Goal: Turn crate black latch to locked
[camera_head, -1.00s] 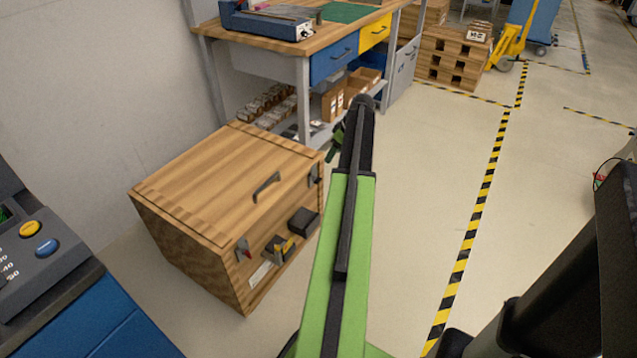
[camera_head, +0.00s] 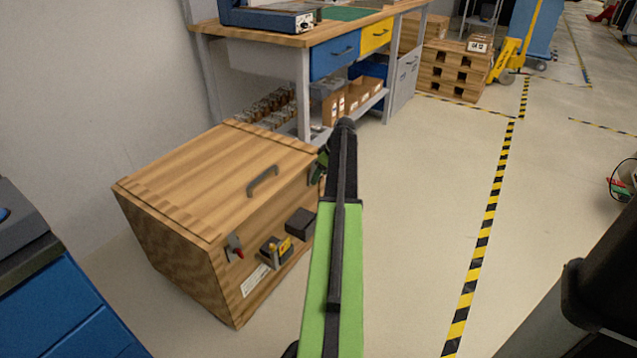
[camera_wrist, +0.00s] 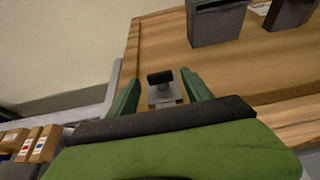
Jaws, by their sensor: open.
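The wooden crate (camera_head: 190,185) stands on the floor at left in the head view. Its front fills much of the wrist view (camera_wrist: 165,40). The black latch (camera_wrist: 160,77), a dark knob on a pale metal plate, shows in the wrist view near the crate's edge. My gripper (camera_wrist: 161,80) is open, with one green finger on each side of the latch; I cannot tell whether they touch it. In the head view my gripper (camera_head: 320,165) is at the crate's far right front corner, mostly behind my arm, which hides the black latch there.
A red-tipped latch (camera_head: 235,248), a box with a yellow part (camera_head: 276,250) and a dark box (camera_head: 300,223) are on the crate's front. A workbench (camera_head: 290,38) stands behind. A blue cabinet (camera_head: 60,300) is at lower left.

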